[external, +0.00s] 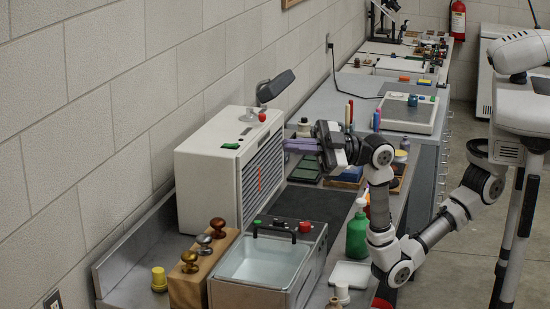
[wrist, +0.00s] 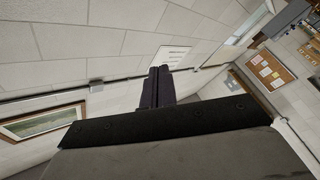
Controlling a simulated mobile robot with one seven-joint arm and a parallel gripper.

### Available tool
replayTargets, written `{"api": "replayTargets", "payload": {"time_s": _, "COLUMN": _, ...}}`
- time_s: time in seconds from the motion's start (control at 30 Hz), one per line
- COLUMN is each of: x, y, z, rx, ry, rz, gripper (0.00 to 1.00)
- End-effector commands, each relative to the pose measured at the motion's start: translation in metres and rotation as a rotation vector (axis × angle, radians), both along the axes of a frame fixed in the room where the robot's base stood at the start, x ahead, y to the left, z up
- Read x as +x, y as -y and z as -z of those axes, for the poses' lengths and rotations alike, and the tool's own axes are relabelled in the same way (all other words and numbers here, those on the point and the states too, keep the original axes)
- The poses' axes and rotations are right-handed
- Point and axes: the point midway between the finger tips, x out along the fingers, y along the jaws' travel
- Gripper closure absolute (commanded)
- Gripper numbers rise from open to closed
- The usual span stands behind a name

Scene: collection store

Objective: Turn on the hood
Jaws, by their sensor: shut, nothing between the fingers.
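The hood appears to be the white box (external: 210,165) with a slatted front against the wall, in the external view. Whether the fingertips touch the box cannot be told. The gripper is shut and empty; its closed fingers also show in the wrist view (wrist: 155,88). The hood cannot be made out in the wrist view.
A dark lamp head (external: 275,86) rises behind the box. In front are a water basin (external: 262,262), several knobs on a wooden block (external: 190,285) and a green bottle (external: 357,235). A dark mat (external: 312,205) lies below the gripper. The wrist view shows a framed picture (wrist: 42,122).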

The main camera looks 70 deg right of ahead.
Motion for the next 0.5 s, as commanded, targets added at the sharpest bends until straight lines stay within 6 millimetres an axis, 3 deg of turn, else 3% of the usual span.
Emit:
{"api": "replayTargets", "payload": {"time_s": 0.07, "x": 0.028, "y": 0.021, "z": 0.000, "rx": 0.058, "ry": -0.116, "rz": 0.033, "gripper": 1.00}}
{"api": "replayTargets", "payload": {"time_s": 0.1, "x": 0.053, "y": 0.050, "z": 0.006, "rx": 0.076, "ry": -0.155, "rz": 0.103, "gripper": 1.00}}
{"api": "replayTargets", "payload": {"time_s": 0.2, "x": 0.104, "y": 0.124, "z": 0.013, "rx": 0.135, "ry": -0.272, "rz": 0.259, "gripper": 1.00}}
{"api": "replayTargets", "payload": {"time_s": 0.3, "x": 0.141, "y": 0.202, "z": 0.025, "rx": 0.211, "ry": -0.399, "rz": 0.402, "gripper": 1.00}}
{"api": "replayTargets", "payload": {"time_s": 0.4, "x": 0.164, "y": 0.274, "z": 0.041, "rx": 0.295, "ry": -0.524, "rz": 0.522, "gripper": 1.00}}
{"api": "replayTargets", "payload": {"time_s": 0.5, "x": 0.175, "y": 0.332, "z": 0.055, "rx": 0.375, "ry": -0.631, "rz": 0.609, "gripper": 1.00}}
